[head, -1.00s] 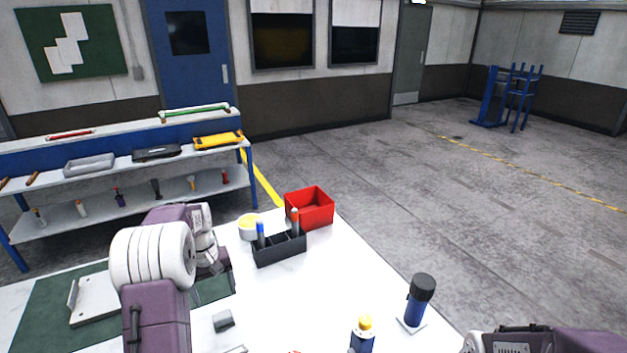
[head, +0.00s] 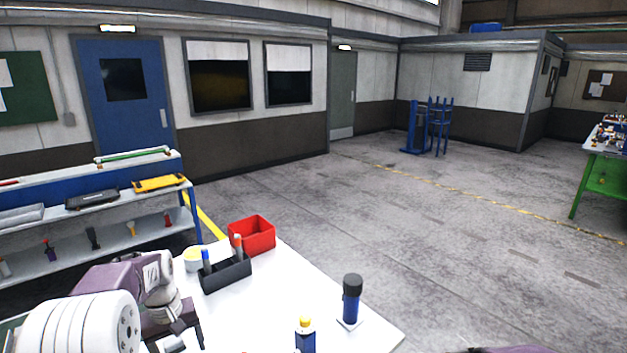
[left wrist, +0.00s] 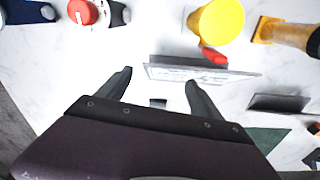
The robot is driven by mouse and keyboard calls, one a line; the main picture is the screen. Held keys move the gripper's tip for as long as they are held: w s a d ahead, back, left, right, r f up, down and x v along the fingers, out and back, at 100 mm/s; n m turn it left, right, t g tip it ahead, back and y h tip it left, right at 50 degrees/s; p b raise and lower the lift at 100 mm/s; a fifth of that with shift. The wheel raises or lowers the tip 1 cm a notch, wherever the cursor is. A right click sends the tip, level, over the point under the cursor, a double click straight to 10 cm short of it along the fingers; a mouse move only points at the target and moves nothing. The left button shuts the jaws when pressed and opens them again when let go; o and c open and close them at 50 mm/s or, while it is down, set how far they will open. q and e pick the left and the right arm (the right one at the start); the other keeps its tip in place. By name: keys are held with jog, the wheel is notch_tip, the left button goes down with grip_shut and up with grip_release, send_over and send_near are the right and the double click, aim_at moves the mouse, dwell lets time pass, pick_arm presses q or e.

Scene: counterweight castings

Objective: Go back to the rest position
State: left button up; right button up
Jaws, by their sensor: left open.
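My left gripper (left wrist: 158,88) shows in the left wrist view with its two dark fingers spread apart and nothing between them. It is above the white table (head: 290,290). A small dark block (left wrist: 158,102) and a thin grey plate-like part (left wrist: 200,72) lie below and beyond the fingers. In the head view my left arm comes in at the lower left, and its fingers are hidden. Only a sliver of my right arm shows at the bottom right edge; its gripper is out of view.
On the table stand a red bin (head: 252,236), a black holder (head: 226,274) with markers, a dark blue bottle (head: 351,299) and a yellow-capped bottle (head: 305,335). A shelf unit (head: 120,240) is behind at left. The floor (head: 400,220) to the right is open.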

pick_arm(q)
jog(key=s+d+m, duration=0.3)
jog(key=s+d, duration=0.5)
jog(key=d, duration=0.3)
jog(key=s+d+f+m, duration=0.2)
jog(key=s+f, duration=0.3)
jog(key=s, duration=0.4)
jog(key=shift+f+m+t, duration=0.15)
jog(key=shift+m+t, duration=0.15)
jog(key=shift+m, duration=0.2)
jog(key=shift+s, duration=0.1)
